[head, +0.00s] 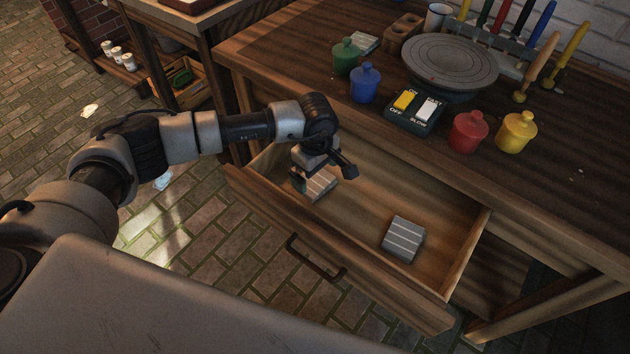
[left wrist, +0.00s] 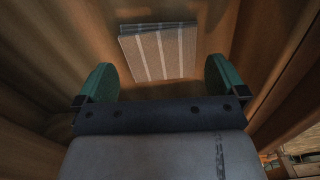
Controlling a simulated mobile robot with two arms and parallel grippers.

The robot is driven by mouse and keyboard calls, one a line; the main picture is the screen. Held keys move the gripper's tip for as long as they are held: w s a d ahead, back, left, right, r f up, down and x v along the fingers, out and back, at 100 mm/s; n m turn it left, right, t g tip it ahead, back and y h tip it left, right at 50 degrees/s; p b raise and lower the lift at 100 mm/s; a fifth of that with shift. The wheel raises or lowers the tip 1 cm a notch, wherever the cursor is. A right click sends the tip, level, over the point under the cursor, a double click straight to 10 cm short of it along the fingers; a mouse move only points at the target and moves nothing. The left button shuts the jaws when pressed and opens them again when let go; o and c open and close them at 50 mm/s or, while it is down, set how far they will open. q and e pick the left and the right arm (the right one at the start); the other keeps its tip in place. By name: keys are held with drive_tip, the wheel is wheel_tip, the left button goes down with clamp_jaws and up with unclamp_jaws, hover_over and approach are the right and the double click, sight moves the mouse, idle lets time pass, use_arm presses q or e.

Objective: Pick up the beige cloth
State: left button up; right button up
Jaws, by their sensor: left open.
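The beige cloth (head: 322,187) is folded, has pale stripes and lies in the left part of the open drawer. It also shows in the left wrist view (left wrist: 162,52), flat on the drawer floor just beyond my fingertips. My left gripper (head: 311,177) is over the drawer, above this cloth, and hides part of it in the head view. In the left wrist view its green fingers (left wrist: 160,80) are spread apart, with nothing between them. My right gripper is not in view.
A grey striped folded cloth (head: 403,239) lies in the drawer's right part. The drawer's walls and front (head: 385,290) surround my gripper. On the tabletop stand a turntable (head: 450,62), a switch box (head: 414,112), and red (head: 468,132), yellow (head: 516,132), blue (head: 365,84) and green (head: 345,57) jars.

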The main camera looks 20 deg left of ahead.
sight(316, 182)
use_arm(q)
wheel_tip(316, 182, down, 3)
drive_tip(key=shift+d+f, duration=0.1)
drive_tip(key=shift+f, duration=0.1)
drive_tip(key=c, duration=0.7)
drive_tip(key=shift+o, duration=0.2)
drive_tip(key=shift+r, duration=0.15)
